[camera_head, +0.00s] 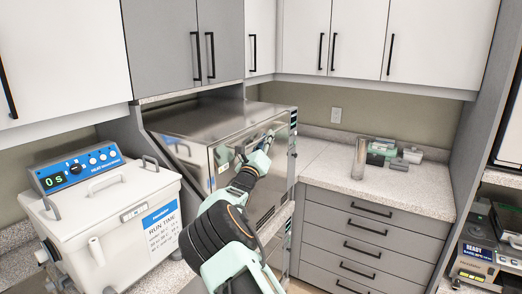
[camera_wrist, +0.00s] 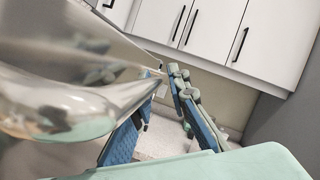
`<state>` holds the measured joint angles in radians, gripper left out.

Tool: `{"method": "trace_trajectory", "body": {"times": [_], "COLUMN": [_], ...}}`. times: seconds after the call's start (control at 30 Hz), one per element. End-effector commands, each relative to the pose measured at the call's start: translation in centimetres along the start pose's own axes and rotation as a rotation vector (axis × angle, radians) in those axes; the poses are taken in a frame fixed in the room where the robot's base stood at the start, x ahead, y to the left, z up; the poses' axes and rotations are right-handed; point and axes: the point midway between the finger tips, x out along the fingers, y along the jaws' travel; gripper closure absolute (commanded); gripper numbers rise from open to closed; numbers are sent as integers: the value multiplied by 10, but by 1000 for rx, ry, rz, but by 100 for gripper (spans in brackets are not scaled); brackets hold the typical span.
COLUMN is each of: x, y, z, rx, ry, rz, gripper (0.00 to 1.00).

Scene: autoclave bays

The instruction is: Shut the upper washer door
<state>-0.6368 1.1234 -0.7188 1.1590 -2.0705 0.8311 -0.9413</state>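The upper washer (camera_head: 185,122) is a shiny stainless-steel box under the grey cabinets in the head view. Its door (camera_head: 224,180) shows as a mirror-like steel panel reflecting my arm; I cannot tell whether it is flush or ajar. My gripper (camera_head: 266,140) is by the upper part of this panel, near its right side. In the wrist view, my gripper (camera_wrist: 163,95) has its blue-padded fingers apart with nothing between them. Polished steel (camera_wrist: 60,85) fills the left there, close beside the left finger; contact is unclear. My arm hides part of the door.
A white bath unit (camera_head: 105,215) with a blue control panel stands on the left counter. Drawers (camera_head: 370,235) stand right of the washer, with a clear cylinder (camera_head: 359,158) and small devices (camera_head: 383,150) on the countertop. White cabinets (camera_head: 345,40) hang above. Shelved equipment (camera_head: 476,262) is at far right.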

Motion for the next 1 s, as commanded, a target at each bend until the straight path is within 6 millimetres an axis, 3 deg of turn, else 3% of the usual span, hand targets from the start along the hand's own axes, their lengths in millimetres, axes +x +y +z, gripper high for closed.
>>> {"method": "trace_trajectory", "body": {"times": [0.6, 0.8, 1.0], "x": [-98, -112, -114], "y": [2, 1, 1], "z": [0, 0, 0], "rx": [0, -1, 0], "ry": [1, 2, 1], "rz": [4, 3, 3], "gripper": [84, 84, 84]}}
